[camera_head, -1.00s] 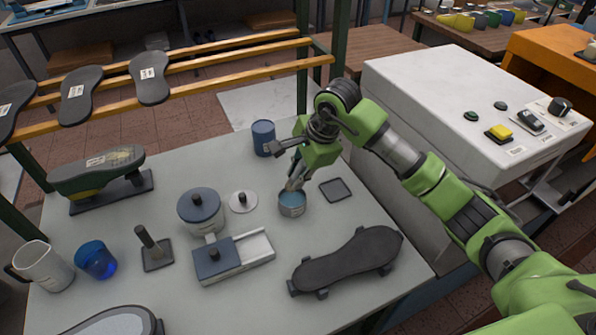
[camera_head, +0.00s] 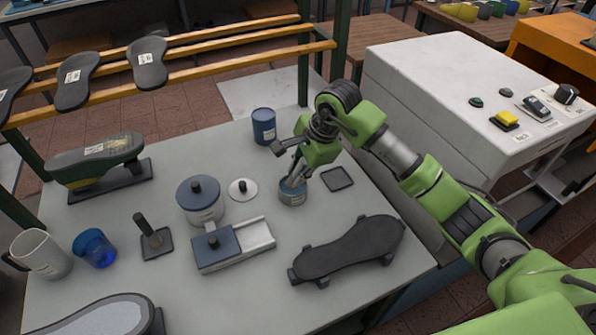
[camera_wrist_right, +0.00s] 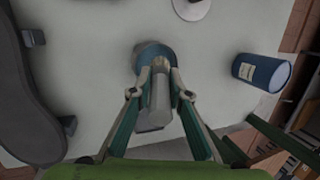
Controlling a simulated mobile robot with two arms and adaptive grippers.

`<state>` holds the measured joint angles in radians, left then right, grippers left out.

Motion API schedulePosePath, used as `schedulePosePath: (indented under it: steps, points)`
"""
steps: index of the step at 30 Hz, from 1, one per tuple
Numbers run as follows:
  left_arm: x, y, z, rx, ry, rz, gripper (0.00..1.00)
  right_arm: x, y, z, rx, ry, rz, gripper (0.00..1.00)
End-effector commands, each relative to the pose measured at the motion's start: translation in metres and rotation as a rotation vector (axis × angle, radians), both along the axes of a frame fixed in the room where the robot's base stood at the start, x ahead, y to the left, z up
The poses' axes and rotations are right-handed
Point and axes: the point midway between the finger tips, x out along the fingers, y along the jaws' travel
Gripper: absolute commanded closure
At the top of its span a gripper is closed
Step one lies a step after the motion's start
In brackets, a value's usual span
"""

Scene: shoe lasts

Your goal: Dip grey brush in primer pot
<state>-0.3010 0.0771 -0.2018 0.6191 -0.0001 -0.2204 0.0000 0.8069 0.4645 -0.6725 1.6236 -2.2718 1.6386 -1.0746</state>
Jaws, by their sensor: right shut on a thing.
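The primer pot (camera_head: 293,197) is a small, round, open grey-blue pot standing on the table. My right gripper (camera_head: 294,178) is right over the pot's mouth, fingers pointing down. It also shows in the wrist view (camera_wrist_right: 160,68), shut on the grey brush (camera_wrist_right: 154,108), whose pale grey body sits between the fingers. The brush's lower end is hidden at the pot, so I cannot tell how deep it reaches. My left gripper is not in view.
A blue can (camera_head: 264,126) stands behind the pot. A dark square pad (camera_head: 337,179) lies right of it, a white disc (camera_head: 242,189) with a knob left. A dark shoe-sole form (camera_head: 350,252) lies in front. A white machine (camera_head: 440,85) stands on the right.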

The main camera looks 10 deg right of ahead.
Motion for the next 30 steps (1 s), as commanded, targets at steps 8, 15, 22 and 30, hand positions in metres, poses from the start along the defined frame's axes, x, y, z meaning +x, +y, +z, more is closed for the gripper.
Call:
schedulePosePath:
  steps: [8, 15, 22, 30]
  points:
    - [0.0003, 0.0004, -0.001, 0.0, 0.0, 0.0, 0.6, 0.0001, -0.0001, -0.0007, 0.0, -0.001, 0.0, 1.0]
    - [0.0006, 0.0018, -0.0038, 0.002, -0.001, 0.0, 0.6, 0.0003, -0.0002, -0.0038, -0.001, -0.001, 0.0, 1.0]
    - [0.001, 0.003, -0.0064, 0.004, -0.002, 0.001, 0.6, 0.0003, -0.0002, -0.0065, -0.001, -0.001, 0.0, 1.0]
    - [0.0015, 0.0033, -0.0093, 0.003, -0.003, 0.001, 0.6, 0.0003, -0.0002, -0.0096, 0.0, -0.001, 0.0, 1.0]
